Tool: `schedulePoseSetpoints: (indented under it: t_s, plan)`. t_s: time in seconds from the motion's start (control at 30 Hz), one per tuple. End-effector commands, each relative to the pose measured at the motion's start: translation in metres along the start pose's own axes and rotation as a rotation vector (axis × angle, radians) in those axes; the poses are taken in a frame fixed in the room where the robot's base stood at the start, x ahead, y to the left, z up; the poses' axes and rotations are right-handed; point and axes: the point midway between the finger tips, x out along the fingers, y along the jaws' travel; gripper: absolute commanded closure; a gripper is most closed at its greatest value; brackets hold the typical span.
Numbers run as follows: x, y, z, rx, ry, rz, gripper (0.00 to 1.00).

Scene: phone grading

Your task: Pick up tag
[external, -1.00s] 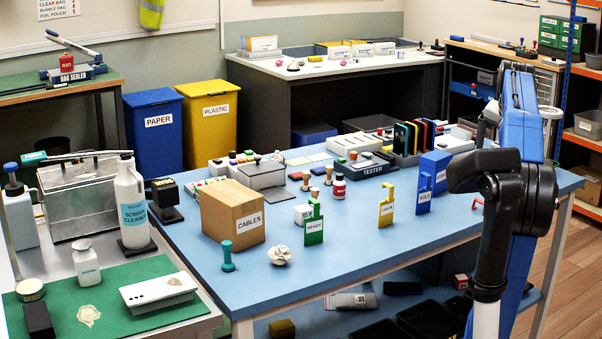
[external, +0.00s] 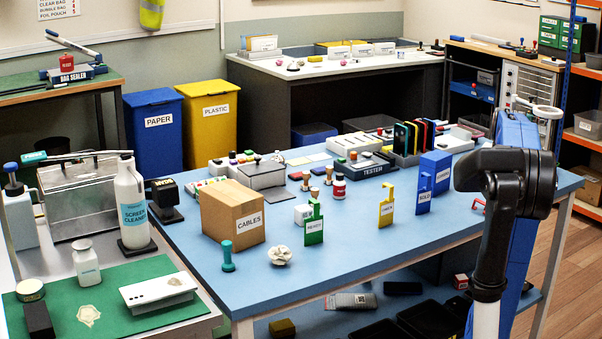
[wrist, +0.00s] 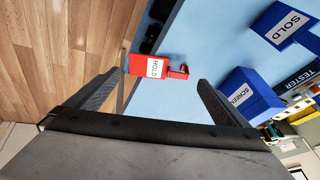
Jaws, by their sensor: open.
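A red tag labelled HOLD (wrist: 148,66) lies at the blue table's edge in the wrist view, with a small red hook part on its right side. In the external view only a bit of red (external: 479,205) shows beside my arm. My gripper (wrist: 158,78) is open, its two dark fingers spread on either side of the red tag. Nothing is held. Other tags stand on the table: a green READY tag (external: 314,226), a yellow tag (external: 386,209) and a blue SOLD tag (external: 424,194). My arm hides my gripper in the external view.
In the wrist view, the blue SCREEN box (wrist: 246,96) is near the right finger, with the SOLD tag (wrist: 286,24) above it. Dark items (wrist: 152,36) lie by the table edge. Wooden floor (wrist: 60,50) lies left. A cardboard CABLES box (external: 232,212) stands further left.

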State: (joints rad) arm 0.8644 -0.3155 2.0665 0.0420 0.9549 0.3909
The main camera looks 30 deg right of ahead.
Motion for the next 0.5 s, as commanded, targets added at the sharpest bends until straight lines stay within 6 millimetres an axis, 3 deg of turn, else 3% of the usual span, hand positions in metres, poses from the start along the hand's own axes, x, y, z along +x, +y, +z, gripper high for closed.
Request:
schedulePoseSetpoints:
  t_s: [0.23, 0.5]
  plan:
    - [0.015, 0.001, 0.0, 0.0, 0.0, 0.0, 0.0]
    - [0.05, 0.002, 0.001, 0.0, -0.001, 0.0, 0.0]
